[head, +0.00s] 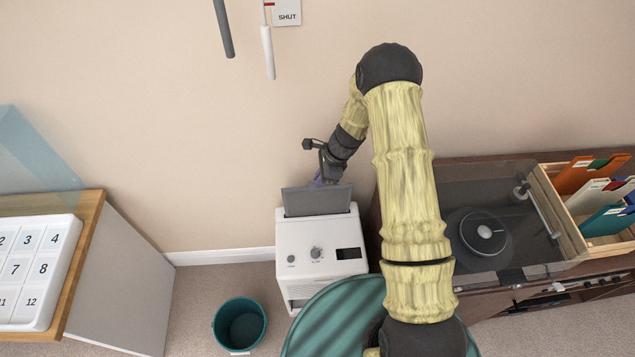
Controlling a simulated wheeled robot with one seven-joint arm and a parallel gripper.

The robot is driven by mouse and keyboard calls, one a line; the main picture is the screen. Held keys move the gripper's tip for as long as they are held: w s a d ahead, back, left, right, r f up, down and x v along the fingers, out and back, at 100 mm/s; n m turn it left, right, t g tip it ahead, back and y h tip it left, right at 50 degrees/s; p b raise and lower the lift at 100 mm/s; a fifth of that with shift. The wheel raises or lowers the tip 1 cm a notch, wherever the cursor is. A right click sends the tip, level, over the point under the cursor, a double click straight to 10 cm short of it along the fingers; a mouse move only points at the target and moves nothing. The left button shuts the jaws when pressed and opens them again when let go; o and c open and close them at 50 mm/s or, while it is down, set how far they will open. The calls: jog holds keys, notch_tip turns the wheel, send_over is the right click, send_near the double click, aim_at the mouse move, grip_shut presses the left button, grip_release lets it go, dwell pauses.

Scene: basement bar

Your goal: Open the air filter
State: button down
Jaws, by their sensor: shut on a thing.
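The air filter (291,246) is a white box standing on the floor against the wall, with knobs and a small dark display on top. Its grey lid (317,201) stands raised at the back of the top. My gripper (322,178) is at the lid's upper edge, on the wall side, and is shut on the lid. The fingertips are small and partly hidden behind the lid, so the exact grip point is unclear.
A teal bin (239,325) stands front left of the filter. A green round-topped thing (335,318) is close in front. A record player (483,232) and a wooden crate (553,205) of records are at right. A numbered white box (38,268) is on a cabinet at left.

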jog(key=shift+r, duration=0.8)
jog(key=shift+a, duration=0.1)
jog(key=c, duration=1.6)
grip_release()
jog(key=shift+w+f, duration=0.1)
jog(key=shift+w, duration=0.1)
jog(key=shift+o, duration=0.2)
jog(key=shift+s+a, duration=0.1)
jog(key=shift+a, duration=0.05)
jog(key=shift+s, duration=0.1)
jog(key=shift+d+r, duration=0.35)
jog(key=shift+d, duration=0.15)
jog(key=a+v, duration=0.1)
jog(key=v, duration=1.5)
jog(key=shift+r+b, duration=0.4)
jog(key=shift+b, duration=0.05)
